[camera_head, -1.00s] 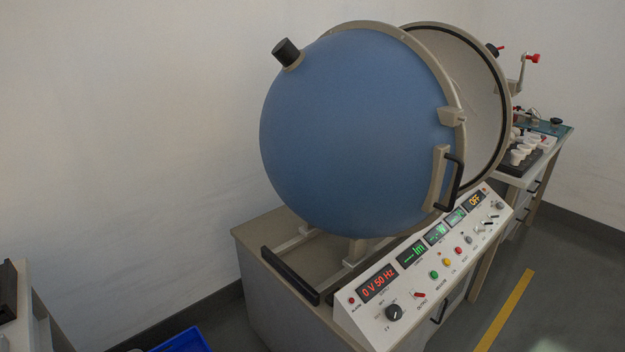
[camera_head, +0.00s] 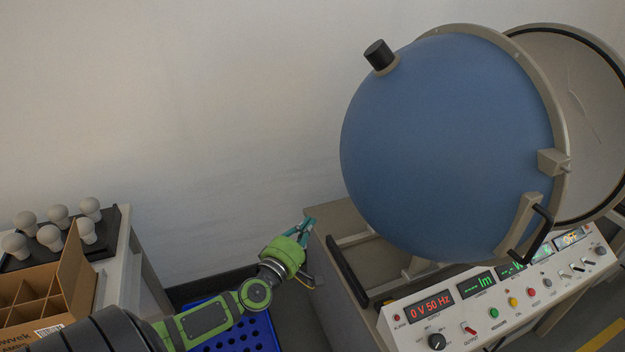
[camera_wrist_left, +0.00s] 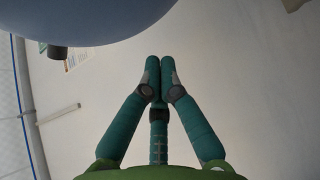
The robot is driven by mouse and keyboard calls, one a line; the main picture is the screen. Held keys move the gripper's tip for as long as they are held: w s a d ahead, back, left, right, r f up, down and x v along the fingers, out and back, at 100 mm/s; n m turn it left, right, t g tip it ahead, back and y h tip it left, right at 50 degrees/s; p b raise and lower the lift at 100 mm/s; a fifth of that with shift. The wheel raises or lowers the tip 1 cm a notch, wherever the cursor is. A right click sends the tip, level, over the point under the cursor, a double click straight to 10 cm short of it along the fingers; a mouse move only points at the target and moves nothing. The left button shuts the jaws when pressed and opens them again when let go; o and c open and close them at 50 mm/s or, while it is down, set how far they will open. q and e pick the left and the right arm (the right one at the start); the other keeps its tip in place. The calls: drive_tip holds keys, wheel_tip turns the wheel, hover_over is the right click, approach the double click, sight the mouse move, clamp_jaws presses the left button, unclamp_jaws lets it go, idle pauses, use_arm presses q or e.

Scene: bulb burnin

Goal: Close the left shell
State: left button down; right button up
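The left shell (camera_head: 445,150) is a large blue half-sphere with a beige rim, a black knob on top and a black handle (camera_head: 537,236) at its lower right. It stands apart from the other shell (camera_head: 590,110), whose pale inside shows behind it. My left gripper (camera_head: 306,226) is near the left end of the bench, left of and below the blue shell, touching nothing that I can make out. Its teal fingers also show in the left wrist view (camera_wrist_left: 160,62), tips together and empty, with the shell's blue surface at upper left. My right gripper is out of view.
A sloped control panel (camera_head: 465,325) with displays and knobs runs along the bench front. A black bar (camera_head: 347,272) lies at the bench's left end. A blue crate (camera_head: 236,338) is on the floor. At left are a cardboard box (camera_head: 75,275) and several bulbs on a black tray.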

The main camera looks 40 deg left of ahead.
use_arm(q)
drive_tip(key=w+r+n, duration=0.1)
drive_tip(key=w+r, duration=0.3)
drive_tip(key=w, duration=0.8)
drive_tip(key=shift+w+a, duration=0.3)
drive_tip(key=shift+w, duration=0.1)
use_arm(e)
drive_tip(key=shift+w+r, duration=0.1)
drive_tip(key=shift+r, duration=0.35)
use_arm(q)
drive_tip(key=shift+w, duration=0.1)
